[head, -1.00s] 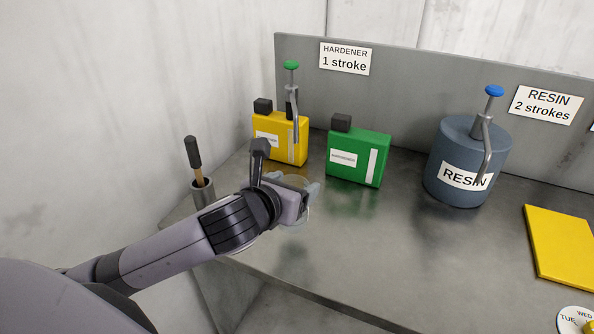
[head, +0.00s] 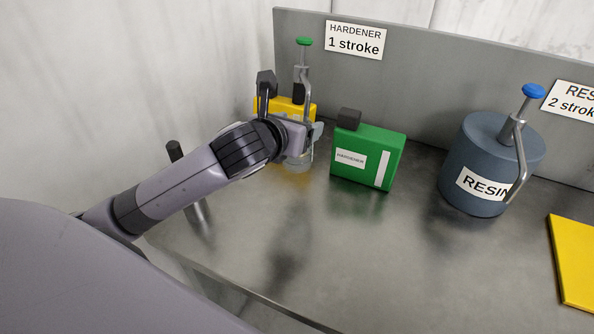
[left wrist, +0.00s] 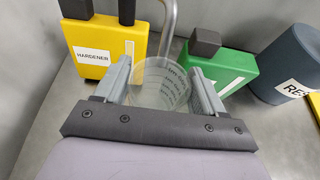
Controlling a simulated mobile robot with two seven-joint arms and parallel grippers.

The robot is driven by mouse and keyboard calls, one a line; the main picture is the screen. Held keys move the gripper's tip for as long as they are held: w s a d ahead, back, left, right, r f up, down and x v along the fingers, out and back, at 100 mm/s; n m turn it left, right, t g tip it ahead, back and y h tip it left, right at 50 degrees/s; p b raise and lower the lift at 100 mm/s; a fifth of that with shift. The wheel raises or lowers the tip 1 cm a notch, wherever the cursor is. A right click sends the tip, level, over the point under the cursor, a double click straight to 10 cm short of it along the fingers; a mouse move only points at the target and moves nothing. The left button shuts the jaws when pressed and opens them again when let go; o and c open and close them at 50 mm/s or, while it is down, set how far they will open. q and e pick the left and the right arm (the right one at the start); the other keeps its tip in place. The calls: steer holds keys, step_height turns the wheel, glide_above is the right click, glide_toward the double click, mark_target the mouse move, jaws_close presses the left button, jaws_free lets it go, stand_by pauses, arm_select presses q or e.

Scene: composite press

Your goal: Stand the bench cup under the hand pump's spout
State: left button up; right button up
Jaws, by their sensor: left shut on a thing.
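The bench cup (left wrist: 162,84) is clear with printed marks and sits between the fingers of my left gripper (left wrist: 163,88), which is shut on it. In the head view the cup (head: 299,161) is mostly hidden by my left gripper (head: 304,140). The cup is in front of the yellow hardener can (head: 287,106), close to the spout (head: 308,105) of the green-topped hand pump (head: 303,42). I cannot tell whether the cup's base touches the bench, or whether it is directly below the spout. My right gripper is not in view.
A green can (head: 366,157) stands just right of the cup. A grey resin drum (head: 488,160) with a blue-topped pump stands farther right, near a yellow panel (head: 575,262). A dark-handled tool (head: 174,150) stands at the left. The bench front (head: 330,260) is clear.

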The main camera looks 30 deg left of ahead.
mark_target(291, 162)
arm_select(q)
step_height(291, 162, down, 8)
steer(key=shift+f, duration=0.1)
stand_by(0.4)
steer(key=o, duration=1.4)
steer(key=shift+f, duration=0.15)
steer(key=shift+s+r, duration=0.25)
steer(key=v, duration=1.1)
steer(key=shift+s, duration=0.3)
